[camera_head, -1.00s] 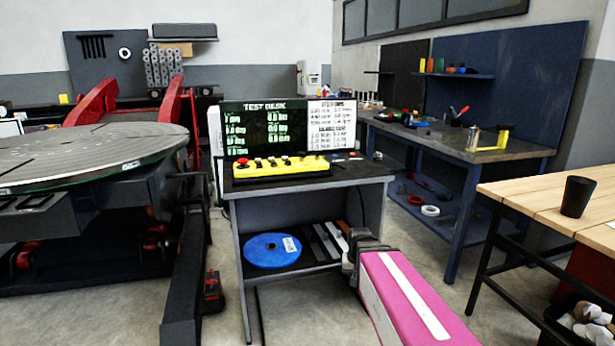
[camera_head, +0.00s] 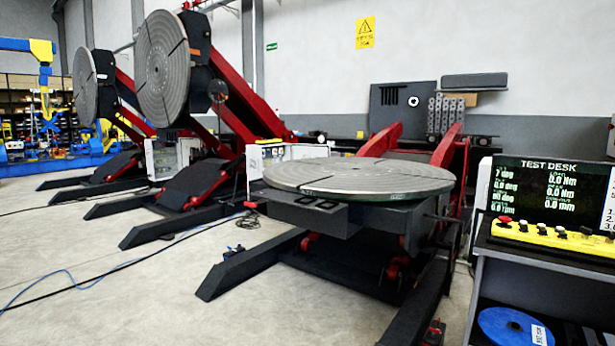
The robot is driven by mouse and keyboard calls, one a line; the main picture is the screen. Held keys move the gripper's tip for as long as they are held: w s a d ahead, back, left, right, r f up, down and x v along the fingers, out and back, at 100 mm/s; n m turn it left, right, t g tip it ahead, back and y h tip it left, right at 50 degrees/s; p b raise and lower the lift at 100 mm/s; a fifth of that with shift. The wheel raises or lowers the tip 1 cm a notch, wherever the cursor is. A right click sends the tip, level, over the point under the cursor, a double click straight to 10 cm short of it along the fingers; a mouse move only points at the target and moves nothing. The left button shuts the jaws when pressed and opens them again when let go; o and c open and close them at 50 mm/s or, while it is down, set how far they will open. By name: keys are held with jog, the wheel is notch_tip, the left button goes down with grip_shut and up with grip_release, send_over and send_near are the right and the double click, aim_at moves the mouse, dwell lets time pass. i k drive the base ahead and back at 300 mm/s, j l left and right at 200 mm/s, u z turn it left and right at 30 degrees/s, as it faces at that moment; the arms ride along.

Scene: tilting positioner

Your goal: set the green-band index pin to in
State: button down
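The tilting positioner (camera_head: 362,180) stands in the middle of the head view. Its round grey table lies nearly level on a dark frame with red arms behind. I cannot make out a green-band index pin on it at this size. The test desk screen (camera_head: 550,188) at the right reads 0.0 on several lines, and a yellow button box (camera_head: 552,236) with a red button sits before it. My gripper is not in this view.
Two more positioners (camera_head: 165,68) stand at the left with their round plates upright. Dark floor legs (camera_head: 250,262) stick out toward me. A cable (camera_head: 110,268) lies on the floor at left. A blue disc (camera_head: 514,328) lies on the desk's shelf. Open concrete floor fills the front left.

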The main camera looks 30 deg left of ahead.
aim_at(254, 205)
jog(key=u, duration=1.95)
jog(key=i+j, duration=0.1)
jog(key=i, duration=0.4)
jog(key=i+j+z, duration=0.1)
jog(key=i, duration=0.4)
jog(key=i+j, duration=0.15)
jog(key=i, duration=0.3)
